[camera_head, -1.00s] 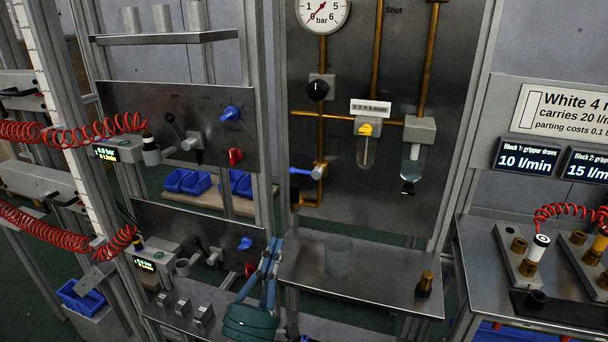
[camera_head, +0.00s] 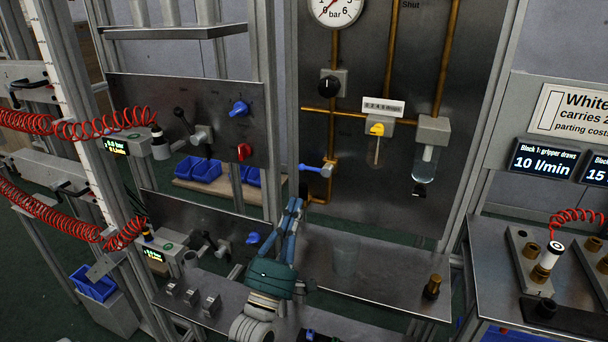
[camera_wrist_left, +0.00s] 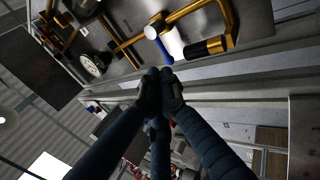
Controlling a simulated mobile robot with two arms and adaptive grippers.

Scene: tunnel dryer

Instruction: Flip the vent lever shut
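The likely vent lever is a blue handle (camera_head: 311,168) on a brass pipe at the lower left of the gauge panel. It points left, about level, from a silver valve body. In the left wrist view the blue handle (camera_wrist_left: 163,46) shows just beyond my fingertips. My left gripper (camera_head: 297,203) is below and slightly left of the handle, fingers pointing up. In the left wrist view its fingertips (camera_wrist_left: 160,76) are together, with nothing seen between them. They look close to the handle; contact cannot be told. My right gripper is not in view.
A steel shelf (camera_head: 390,285) with a clear beaker and a brass fitting (camera_head: 432,286) lies below. Control panels (camera_head: 190,105) with red hoses stand left.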

